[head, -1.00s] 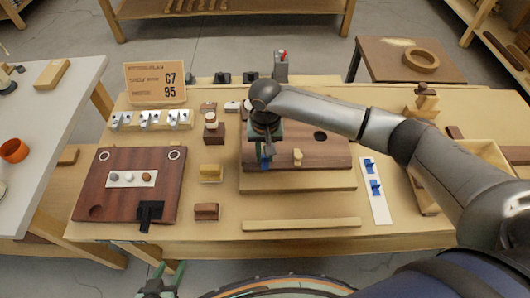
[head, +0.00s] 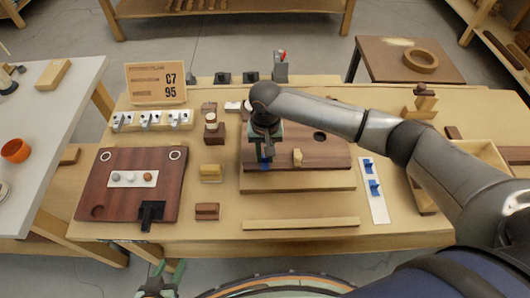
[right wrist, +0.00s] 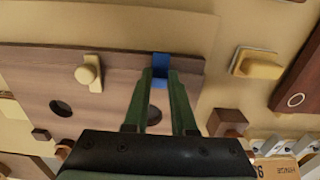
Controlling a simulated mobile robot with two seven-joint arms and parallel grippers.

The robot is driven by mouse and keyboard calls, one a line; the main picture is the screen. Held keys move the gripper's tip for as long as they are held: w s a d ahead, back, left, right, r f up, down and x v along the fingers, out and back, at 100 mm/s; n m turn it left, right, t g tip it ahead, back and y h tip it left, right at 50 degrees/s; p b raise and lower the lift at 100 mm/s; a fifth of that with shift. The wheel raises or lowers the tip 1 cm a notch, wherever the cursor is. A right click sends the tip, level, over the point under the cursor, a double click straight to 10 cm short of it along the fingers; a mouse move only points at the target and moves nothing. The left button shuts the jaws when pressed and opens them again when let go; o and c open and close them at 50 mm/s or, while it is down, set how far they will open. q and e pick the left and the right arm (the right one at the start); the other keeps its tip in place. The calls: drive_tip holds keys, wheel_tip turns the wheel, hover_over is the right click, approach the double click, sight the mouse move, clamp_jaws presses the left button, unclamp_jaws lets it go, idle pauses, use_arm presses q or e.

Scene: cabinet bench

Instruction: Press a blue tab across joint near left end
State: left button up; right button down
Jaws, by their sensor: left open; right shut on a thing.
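A dark wood board (head: 325,155) lies on a lighter wood base (head: 300,181) in the middle of the bench. My right gripper (head: 266,161) is over the board's left part, at its front edge. In the right wrist view its green fingers (right wrist: 161,76) are shut on a blue tab (right wrist: 160,62). The tab sits at the seam between the dark board and the lighter wood; whether it is pressed fully down cannot be told. Two more blue tabs (head: 375,188) stand on a white strip (head: 380,212) to the right. My left gripper (head: 160,280) is open and empty at the bottom left, off the bench.
A pale knob (head: 297,157) stands on the dark board, right of the gripper. A yellow block (head: 211,173) and a brown block (head: 207,211) sit to the left, near a reddish board (head: 120,203). A wood strip (head: 300,224) lies in front.

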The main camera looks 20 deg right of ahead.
drive_tip(key=shift+s+f, duration=0.15)
drive_tip(key=shift+s, duration=0.05)
drive_tip(key=c, duration=0.7)
unclamp_jaws()
drive_tip(key=shift+w, duration=0.15)
drive_tip(key=shift+o, duration=0.5)
drive_tip(key=o, duration=0.3)
drive_tip(key=shift+r, duration=0.2)
drive_tip(key=shift+o, duration=0.2)
